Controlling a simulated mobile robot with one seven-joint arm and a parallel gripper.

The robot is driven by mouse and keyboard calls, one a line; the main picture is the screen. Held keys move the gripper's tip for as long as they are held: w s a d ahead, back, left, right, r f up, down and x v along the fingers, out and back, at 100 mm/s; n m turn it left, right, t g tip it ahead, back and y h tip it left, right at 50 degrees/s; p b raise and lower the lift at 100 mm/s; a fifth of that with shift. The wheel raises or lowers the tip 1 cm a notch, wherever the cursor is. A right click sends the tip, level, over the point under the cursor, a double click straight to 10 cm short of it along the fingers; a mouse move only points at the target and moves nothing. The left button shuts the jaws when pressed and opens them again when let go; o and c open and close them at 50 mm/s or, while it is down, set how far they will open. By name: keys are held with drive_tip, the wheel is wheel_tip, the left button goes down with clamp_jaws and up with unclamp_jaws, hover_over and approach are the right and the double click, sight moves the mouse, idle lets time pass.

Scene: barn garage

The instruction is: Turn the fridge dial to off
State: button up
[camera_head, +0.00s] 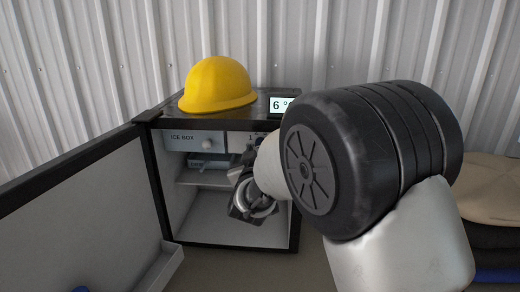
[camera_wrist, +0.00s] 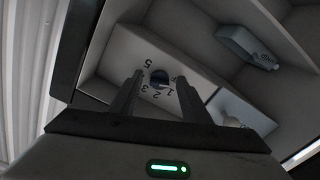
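The fridge (camera_head: 215,232) is open in the head view, its door (camera_head: 85,205) swung out to the left. The dial (camera_wrist: 159,78) is a small dark knob on a pale panel inside, ringed by numbers, with 5, 3, 2 and 1 readable in the wrist view. In the head view my arm mostly hides the dial panel. My gripper (camera_wrist: 157,88) is open, its two dark fingers apart on either side of the dial in the picture. I cannot tell whether they touch the dial. The dial's pointer setting is not clear.
A yellow hard hat (camera_head: 218,84) sits on the fridge top beside a display (camera_head: 281,105) reading 6 °. An ice-box compartment (camera_head: 193,141) is left of the dial panel. A shelf (camera_head: 203,179) lies below. The open door bounds the left side.

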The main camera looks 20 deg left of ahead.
drive_tip(key=v, duration=1.7)
drive_tip(key=shift+s, duration=0.2)
